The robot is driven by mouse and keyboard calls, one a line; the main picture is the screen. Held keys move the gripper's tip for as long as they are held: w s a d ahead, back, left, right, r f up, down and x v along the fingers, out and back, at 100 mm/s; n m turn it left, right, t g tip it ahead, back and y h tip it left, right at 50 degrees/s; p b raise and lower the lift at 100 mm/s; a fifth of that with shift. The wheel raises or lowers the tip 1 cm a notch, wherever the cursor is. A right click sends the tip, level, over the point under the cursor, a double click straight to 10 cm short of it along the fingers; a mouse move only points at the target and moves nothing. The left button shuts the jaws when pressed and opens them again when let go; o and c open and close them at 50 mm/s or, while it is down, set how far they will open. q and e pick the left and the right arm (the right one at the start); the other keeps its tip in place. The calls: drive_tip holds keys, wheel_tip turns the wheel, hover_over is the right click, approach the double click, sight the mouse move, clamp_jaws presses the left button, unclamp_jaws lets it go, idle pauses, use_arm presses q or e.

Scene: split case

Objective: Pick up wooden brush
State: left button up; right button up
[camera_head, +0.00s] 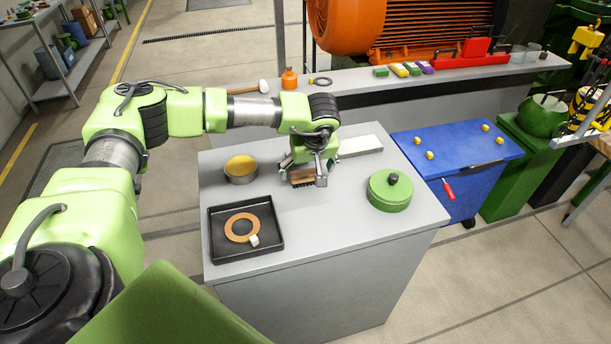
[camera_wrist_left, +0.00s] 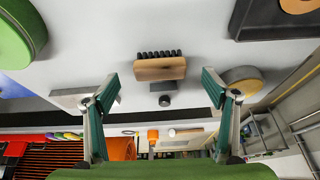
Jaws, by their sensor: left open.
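The wooden brush (camera_head: 301,175) has a brown block and dark bristles. It is at the grey worktop, partly hidden by my left gripper (camera_head: 304,174) in the head view. In the left wrist view the brush (camera_wrist_left: 160,69) shows whole, with its bristles toward the top of the picture. My left gripper (camera_wrist_left: 160,85) is open there, one finger to each side of the brush, with a clear gap at both ends. Neither finger appears to touch it. My right gripper is not in view.
On the worktop (camera_head: 340,230) are a black tray (camera_head: 221,252) with a copper ring (camera_head: 236,238), a round yellow-topped tin (camera_head: 241,167), a green lidded pot (camera_head: 391,192) and a flat pale block (camera_head: 361,146). A blue cabinet (camera_head: 458,143) stands to the right.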

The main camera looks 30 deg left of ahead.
sight(306, 176)
use_arm(q)
drive_tip(key=shift+p+x, duration=0.65)
drive_tip(key=shift+x, duration=0.15)
drive_tip(key=x, duration=0.2)
drive_tip(key=shift+a+f, duration=0.1)
drive_tip(key=shift+f, duration=0.25)
drive_tip(key=shift+w+f+p, duration=0.15)
drive_tip(key=shift+f+p, duration=0.15)
drive_tip(key=shift+a+f, duration=0.1)
drive_tip(key=c, duration=1.2)
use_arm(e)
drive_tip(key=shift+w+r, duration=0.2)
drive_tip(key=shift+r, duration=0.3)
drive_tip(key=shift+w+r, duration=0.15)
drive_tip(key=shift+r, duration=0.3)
